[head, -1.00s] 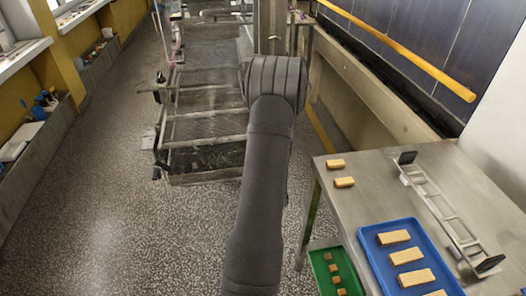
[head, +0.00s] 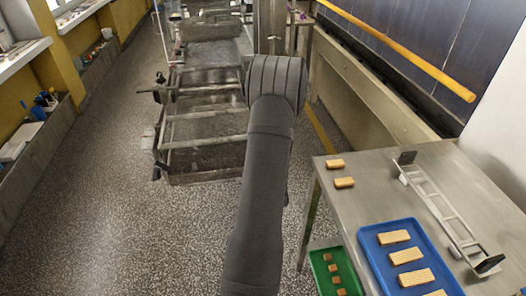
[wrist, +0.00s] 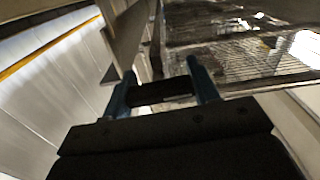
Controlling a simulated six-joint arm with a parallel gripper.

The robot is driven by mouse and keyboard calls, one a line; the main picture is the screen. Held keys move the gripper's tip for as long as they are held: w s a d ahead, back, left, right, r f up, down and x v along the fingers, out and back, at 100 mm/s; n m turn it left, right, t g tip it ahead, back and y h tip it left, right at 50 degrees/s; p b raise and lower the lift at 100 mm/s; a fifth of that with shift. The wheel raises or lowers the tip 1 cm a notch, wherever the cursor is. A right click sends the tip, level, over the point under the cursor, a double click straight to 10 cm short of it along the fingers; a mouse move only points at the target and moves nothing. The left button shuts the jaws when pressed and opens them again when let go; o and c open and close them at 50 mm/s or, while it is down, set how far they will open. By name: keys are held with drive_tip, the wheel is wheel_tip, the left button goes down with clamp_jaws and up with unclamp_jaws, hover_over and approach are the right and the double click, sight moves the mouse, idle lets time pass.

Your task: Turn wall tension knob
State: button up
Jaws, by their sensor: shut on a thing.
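My gripper (wrist: 162,74) has two blue fingers in the wrist view. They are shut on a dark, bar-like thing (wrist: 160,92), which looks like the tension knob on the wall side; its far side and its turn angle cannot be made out. The enrober mesh frame (head: 205,129) stands left of my arm in the head view, and the wire mesh also shows at the right of the wrist view (wrist: 240,65). In the head view my own arm hides the gripper and the knob. A second dark knob-like part (head: 159,77) sits on the frame's left side.
A yellow rail (head: 400,50) runs along the wall at right. A steel table (head: 375,180) holds a blue tray (head: 369,236), wafer blocks and a ladder-like rack (head: 440,205). A green tray (head: 316,262) is beside it. The speckled floor at left is clear.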

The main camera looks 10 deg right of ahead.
drive_tip(key=m, duration=0.4)
drive_tip(key=shift+m, duration=0.3)
drive_tip(key=shift+d+m, duration=0.1)
drive_tip(key=shift+m, duration=1.5)
drive_tip(key=o, duration=1)
